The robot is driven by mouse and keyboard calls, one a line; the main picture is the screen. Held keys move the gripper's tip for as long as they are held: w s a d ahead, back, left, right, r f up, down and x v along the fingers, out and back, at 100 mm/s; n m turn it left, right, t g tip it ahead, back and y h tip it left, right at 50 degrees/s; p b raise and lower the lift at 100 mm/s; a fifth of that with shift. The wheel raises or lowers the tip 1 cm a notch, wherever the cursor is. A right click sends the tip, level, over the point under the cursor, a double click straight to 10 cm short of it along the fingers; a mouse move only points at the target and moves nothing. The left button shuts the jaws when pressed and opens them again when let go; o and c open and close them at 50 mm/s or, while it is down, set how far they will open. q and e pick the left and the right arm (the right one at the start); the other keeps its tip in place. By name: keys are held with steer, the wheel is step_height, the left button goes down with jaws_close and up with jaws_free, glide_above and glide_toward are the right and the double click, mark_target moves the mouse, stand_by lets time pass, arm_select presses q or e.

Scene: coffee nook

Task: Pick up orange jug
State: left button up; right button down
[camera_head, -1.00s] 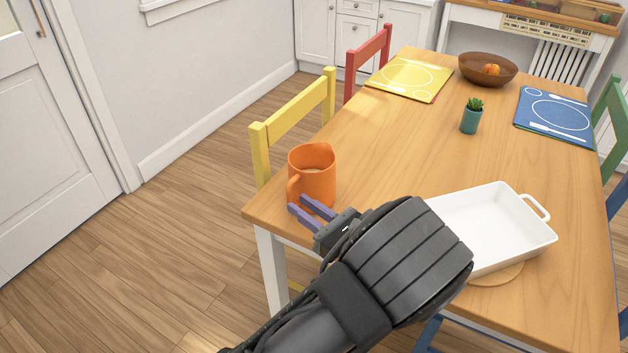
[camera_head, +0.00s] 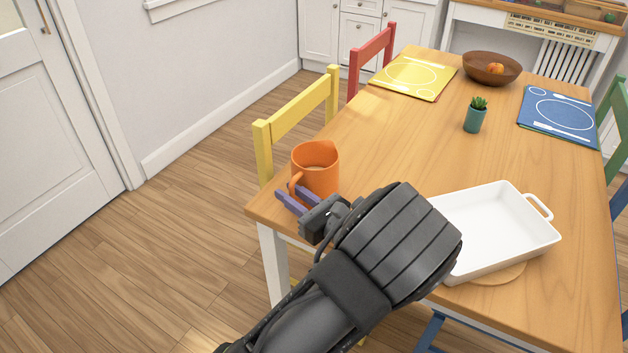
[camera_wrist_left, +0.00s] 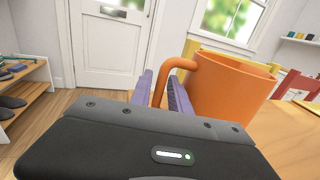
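The orange jug (camera_head: 318,164) stands upright near the table's left front corner. Its handle faces my left gripper (camera_head: 287,189), which reaches in from the front with two purple fingers. The fingers are apart, beside the lower front of the jug. I cannot tell how deep the handle lies between the fingers. My right gripper is not in view.
A white baking dish (camera_head: 490,228) stands right of my arm on the wooden table (camera_head: 400,150). A small potted plant (camera_head: 475,115), yellow placemat (camera_head: 413,77), blue placemat (camera_head: 558,113) and brown bowl (camera_head: 491,69) are farther back. A yellow chair (camera_head: 298,118) is behind the jug.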

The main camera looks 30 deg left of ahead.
arm_select(q)
steer(key=x, duration=0.3)
steer(key=shift+d, duration=0.1)
stand_by(0.4)
jaws_close()
stand_by(1.3)
